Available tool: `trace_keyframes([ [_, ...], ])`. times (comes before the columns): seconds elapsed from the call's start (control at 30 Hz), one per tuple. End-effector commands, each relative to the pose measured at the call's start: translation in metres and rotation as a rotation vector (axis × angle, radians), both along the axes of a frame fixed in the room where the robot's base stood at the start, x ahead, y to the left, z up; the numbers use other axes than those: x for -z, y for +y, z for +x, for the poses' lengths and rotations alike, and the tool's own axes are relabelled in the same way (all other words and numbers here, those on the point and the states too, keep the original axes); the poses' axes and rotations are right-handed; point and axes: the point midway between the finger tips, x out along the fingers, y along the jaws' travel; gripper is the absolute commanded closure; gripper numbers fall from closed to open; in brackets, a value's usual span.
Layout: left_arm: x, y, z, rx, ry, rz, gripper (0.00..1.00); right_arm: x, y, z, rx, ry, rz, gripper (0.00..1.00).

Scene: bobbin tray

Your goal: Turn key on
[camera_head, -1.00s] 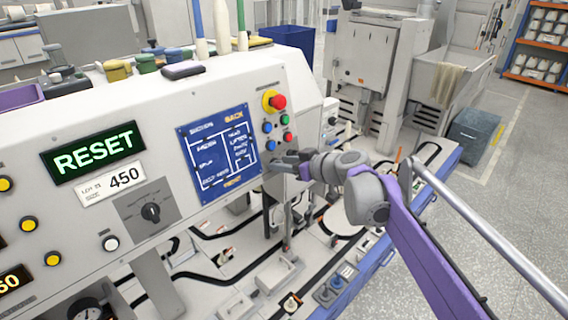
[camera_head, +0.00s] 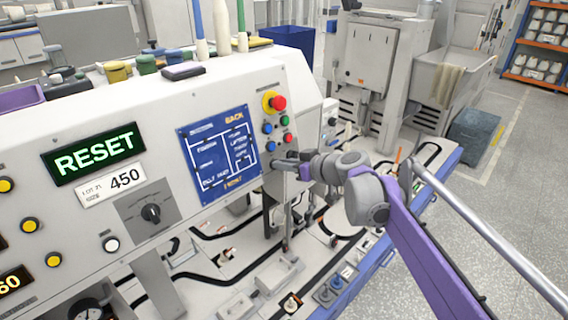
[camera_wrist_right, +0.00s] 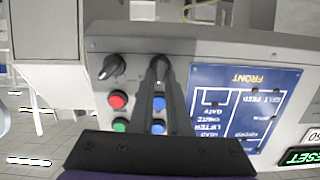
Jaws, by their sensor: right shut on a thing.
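My right gripper (camera_head: 276,162) is at the right end of the machine's sloped control panel (camera_head: 165,185), just below the coloured buttons. In the right wrist view, which shows the panel upside down, its two dark fingers (camera_wrist_right: 158,68) are close together on a small dark key switch (camera_wrist_right: 162,60). The fingers hide most of the key, so its turn angle cannot be read. In the head view the key is hidden behind the gripper. My left gripper is not in view.
A black selector knob (camera_wrist_right: 112,67) sits beside the key. Red (camera_wrist_right: 118,99), green and blue buttons lie close to the fingers. A blue diagram plate (camera_head: 218,158) and a lit RESET display (camera_head: 93,158) are on the panel. A red emergency button (camera_head: 278,103) is above.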

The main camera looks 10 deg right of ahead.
Motion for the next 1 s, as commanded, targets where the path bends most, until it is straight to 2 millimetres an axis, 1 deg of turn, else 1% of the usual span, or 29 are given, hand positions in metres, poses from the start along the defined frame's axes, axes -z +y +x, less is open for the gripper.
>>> trace_keyframes([
  [0.27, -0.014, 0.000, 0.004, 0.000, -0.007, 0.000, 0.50, -0.002, -0.002, 0.001, 0.042, 0.095, 0.144, 1.00],
  [0.5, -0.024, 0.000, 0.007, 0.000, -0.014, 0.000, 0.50, 0.000, -0.004, 0.002, 0.097, 0.216, 0.326, 1.00],
  [1.0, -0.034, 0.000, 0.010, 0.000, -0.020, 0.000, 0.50, 0.004, -0.007, 0.003, 0.200, 0.446, 0.672, 1.00],
])
